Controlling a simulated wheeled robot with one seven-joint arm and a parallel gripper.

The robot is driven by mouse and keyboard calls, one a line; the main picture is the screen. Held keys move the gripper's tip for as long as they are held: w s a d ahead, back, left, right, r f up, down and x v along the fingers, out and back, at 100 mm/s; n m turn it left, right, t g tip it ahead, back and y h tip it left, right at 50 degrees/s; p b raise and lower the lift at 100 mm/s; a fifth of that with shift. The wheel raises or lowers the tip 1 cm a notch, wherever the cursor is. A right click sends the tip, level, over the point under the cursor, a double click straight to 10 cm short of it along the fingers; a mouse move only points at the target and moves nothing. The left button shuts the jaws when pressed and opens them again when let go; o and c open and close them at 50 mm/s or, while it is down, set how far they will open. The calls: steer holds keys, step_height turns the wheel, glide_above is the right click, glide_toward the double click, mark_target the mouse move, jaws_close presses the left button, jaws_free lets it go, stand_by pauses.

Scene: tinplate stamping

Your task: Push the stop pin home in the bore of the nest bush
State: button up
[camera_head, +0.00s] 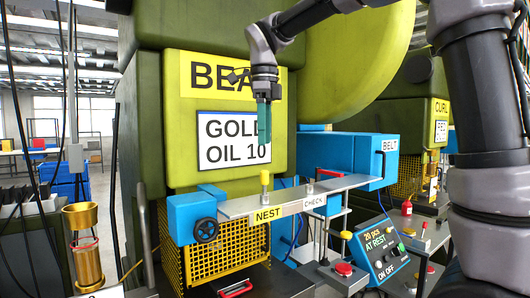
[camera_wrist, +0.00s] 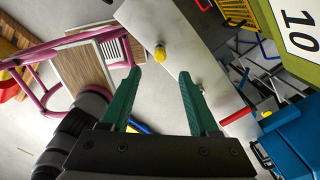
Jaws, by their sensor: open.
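A pin with a yellow knob (camera_head: 264,180), seemingly the stop pin, stands upright on the light metal shelf (camera_head: 235,206) above the yellow NEST label (camera_head: 267,214). The nest bush and its bore are too small to make out, and I cannot tell how deep the pin sits. My gripper (camera_head: 264,128) has green fingers pointing down, high above the pin and apart from it. In the wrist view my gripper (camera_wrist: 159,74) is open and empty, with the yellow knob (camera_wrist: 160,53) beyond the fingertips, roughly between them.
A small dark-topped grey pin (camera_head: 309,187) stands near the CHECK label (camera_head: 314,202). The green press with its GOLD OIL 10 sign (camera_head: 235,140) rises behind the shelf. A blue BELT box (camera_head: 350,157) is at right. A control panel (camera_head: 375,250) and red button (camera_head: 344,269) stand in front.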

mark_target(265, 172)
step_height(265, 172, down, 10)
steer(key=shift+r, duration=0.1)
stand_by(0.4)
jaws_close()
step_height(265, 172, up, 9)
steer(key=shift+r, duration=0.1)
